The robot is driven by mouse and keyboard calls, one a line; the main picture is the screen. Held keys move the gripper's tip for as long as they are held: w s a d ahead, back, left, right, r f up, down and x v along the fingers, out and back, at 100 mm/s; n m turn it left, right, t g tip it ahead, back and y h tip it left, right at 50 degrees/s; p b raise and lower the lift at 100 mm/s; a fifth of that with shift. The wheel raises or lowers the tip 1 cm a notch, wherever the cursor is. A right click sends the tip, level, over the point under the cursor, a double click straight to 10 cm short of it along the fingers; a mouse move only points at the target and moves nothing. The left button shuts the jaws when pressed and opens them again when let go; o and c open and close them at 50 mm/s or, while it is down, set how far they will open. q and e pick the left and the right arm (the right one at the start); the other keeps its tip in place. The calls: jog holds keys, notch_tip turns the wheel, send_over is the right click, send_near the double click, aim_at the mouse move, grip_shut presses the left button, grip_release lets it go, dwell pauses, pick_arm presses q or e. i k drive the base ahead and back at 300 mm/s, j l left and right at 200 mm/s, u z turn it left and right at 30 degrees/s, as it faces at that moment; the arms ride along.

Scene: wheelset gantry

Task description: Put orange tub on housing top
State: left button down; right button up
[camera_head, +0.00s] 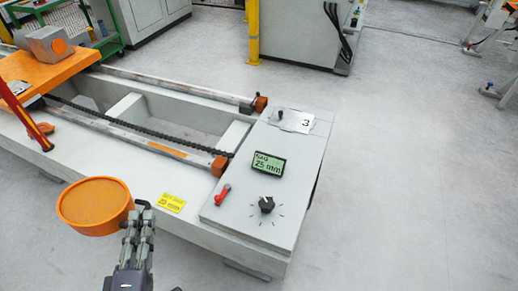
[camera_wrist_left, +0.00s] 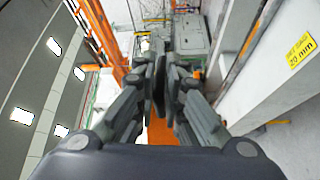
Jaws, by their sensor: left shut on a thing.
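The round orange tub (camera_head: 94,203) is at the lower left of the head view, its flat round face towards the camera. My left gripper (camera_head: 137,222) is shut on the tub's right edge. In the left wrist view an orange patch of the tub (camera_wrist_left: 160,132) shows behind the closed fingers (camera_wrist_left: 163,75), which hide much of it. The housing top (camera_head: 237,187) is the light grey slab at the right end of the gantry bed, to the right of the tub. My right gripper is not in view.
Bare floor (camera_head: 410,180) lies to the right.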

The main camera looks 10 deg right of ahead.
aim_at(306, 153)
jog(key=i+l+u, duration=0.25)
jog(key=l, duration=0.25)
jog(key=l+u, duration=0.3)
jog(key=l, duration=0.2)
jog(key=i+l+u, duration=0.1)
jog(key=l+u, duration=0.15)
jog(key=l, duration=0.35)
jog(key=i+l, duration=0.1)
jog(key=l, duration=0.85)
jog(key=i+l+u, duration=0.1)
jog(key=l, duration=1.75)
jog(key=i+u, duration=0.05)
